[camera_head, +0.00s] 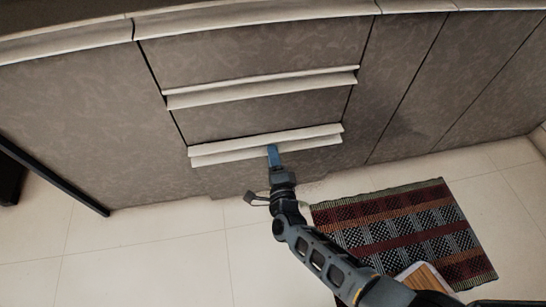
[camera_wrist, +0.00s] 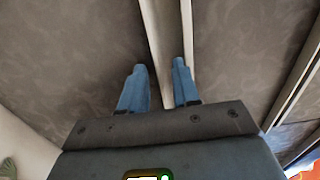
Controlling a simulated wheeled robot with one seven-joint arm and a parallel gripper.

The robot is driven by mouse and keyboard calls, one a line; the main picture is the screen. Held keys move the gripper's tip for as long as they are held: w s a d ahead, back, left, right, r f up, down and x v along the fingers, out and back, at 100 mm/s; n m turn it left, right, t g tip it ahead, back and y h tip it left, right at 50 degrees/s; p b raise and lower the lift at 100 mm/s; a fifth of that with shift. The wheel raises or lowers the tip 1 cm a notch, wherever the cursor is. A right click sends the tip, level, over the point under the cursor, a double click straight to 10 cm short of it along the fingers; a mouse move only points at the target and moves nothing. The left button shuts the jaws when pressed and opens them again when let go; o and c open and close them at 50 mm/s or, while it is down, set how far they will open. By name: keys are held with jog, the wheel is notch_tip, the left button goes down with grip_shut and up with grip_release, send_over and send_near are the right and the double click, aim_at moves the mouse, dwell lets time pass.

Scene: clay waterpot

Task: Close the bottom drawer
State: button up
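The bottom drawer's pale handle strip (camera_head: 225,154) is the lowest of the cabinet's horizontal strips in the head view. The brown drawer front shows only narrowly below it, and any gap behind it is too small to judge. My gripper (camera_head: 272,148) is at the middle of this strip, its blue fingers overlapping it. In the wrist view my gripper (camera_wrist: 159,68) has its two fingers clearly apart. Pale strips (camera_wrist: 156,30) run between and behind the fingers. Whether the fingers touch the strip cannot be told.
Two higher drawer fronts (camera_head: 240,50) look flush. Plain cabinet panels (camera_head: 440,80) stand to the right. A patterned rug (camera_head: 400,225) lies on the tiled floor at right, with a wooden-topped object (camera_head: 425,278) at its front. A dark bar (camera_head: 55,180) is at left.

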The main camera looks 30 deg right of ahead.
grip_shut()
dwell(1.3)
